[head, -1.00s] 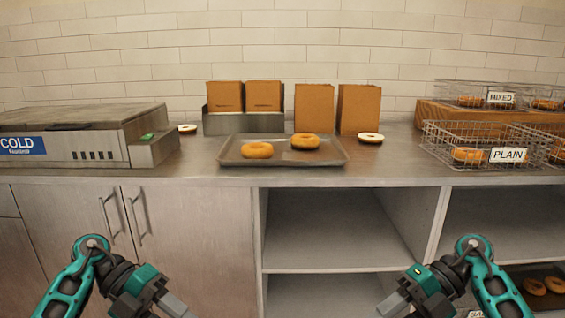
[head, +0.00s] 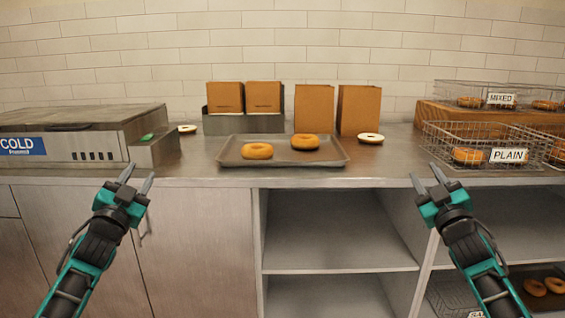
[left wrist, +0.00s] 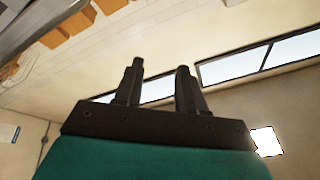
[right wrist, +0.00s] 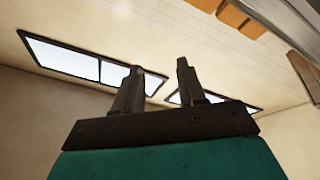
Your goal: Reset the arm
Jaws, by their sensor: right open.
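My left gripper (head: 137,180) is raised in front of the cabinet doors at the left, with its fingers pointing up. Its two fingers stand apart with nothing between them, as the left wrist view (left wrist: 160,85) also shows. My right gripper (head: 426,176) is raised in front of the shelf opening at the right, fingers up. Its fingers are apart and empty in the right wrist view (right wrist: 160,85). Both grippers are clear of the counter's objects.
A metal tray (head: 228,160) with two bagels (head: 318,142) lies mid-counter. Behind it stand brown paper bags (head: 358,110). A COLD unit (head: 60,140) is at left. Wire baskets labelled PLAIN (head: 508,155) and MIXED (head: 500,98) are at right. Open shelves (head: 340,255) lie below.

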